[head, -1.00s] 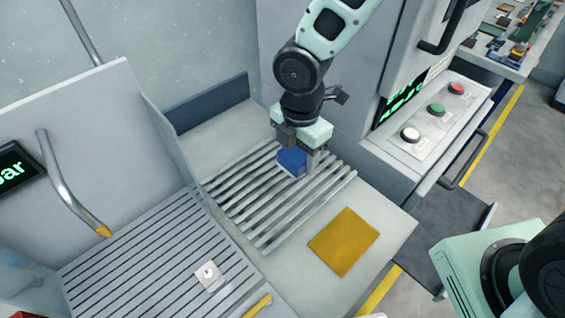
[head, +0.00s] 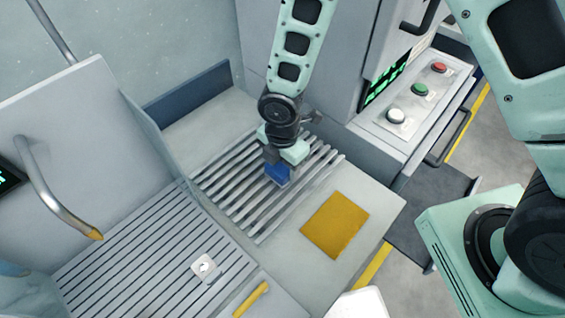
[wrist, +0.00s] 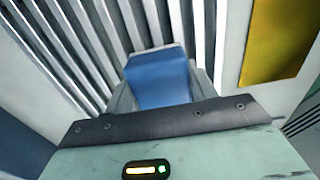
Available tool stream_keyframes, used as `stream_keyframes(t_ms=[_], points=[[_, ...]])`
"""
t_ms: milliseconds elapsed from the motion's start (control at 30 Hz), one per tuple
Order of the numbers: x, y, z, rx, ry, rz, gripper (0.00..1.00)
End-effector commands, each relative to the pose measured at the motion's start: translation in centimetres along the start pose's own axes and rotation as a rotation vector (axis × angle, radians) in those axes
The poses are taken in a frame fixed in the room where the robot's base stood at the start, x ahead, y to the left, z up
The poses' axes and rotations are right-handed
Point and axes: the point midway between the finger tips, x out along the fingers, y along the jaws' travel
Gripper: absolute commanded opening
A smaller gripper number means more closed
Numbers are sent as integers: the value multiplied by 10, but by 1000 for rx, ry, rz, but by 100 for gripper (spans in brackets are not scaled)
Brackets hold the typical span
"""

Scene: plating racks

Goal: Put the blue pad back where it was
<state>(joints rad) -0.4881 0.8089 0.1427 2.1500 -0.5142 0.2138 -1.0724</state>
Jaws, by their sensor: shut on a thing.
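The blue pad (head: 278,174) is a small blue block between the fingers of my gripper (head: 279,168). My gripper is shut on it and points down over the slatted metal rack (head: 240,219). In the wrist view the blue pad (wrist: 160,78) fills the space between the fingers, with the slats behind it. I cannot tell whether the pad touches the slats. A flat yellow pad (head: 337,225) lies on the grey bench to the right of the rack, and it also shows in the wrist view (wrist: 279,40).
A slotted drain surface (head: 130,255) with a small white square piece (head: 205,267) lies at the left. A bent metal spout (head: 50,195) hangs over it. A button panel (head: 417,92) stands at the back right. The bench around the yellow pad is clear.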

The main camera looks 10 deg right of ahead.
Motion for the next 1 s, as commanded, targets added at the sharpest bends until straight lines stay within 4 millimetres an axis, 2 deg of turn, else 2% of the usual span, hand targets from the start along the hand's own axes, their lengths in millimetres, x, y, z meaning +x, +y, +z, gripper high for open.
stream_keyframes(t_ms=[233, 267, 333, 733, 867, 1000], points=[[4, 0, 0, 0, 0, 0, 27], [4, 0, 0, 0, 0, 0, 59], [3, 0, 0, 0, 0, 0, 78], [-4, 1, 0, 0, 0, 2, 78], [-20, 1, 1, 2, 0, 4, 78], [-49, 2, 1, 4, 0, 6, 78]])
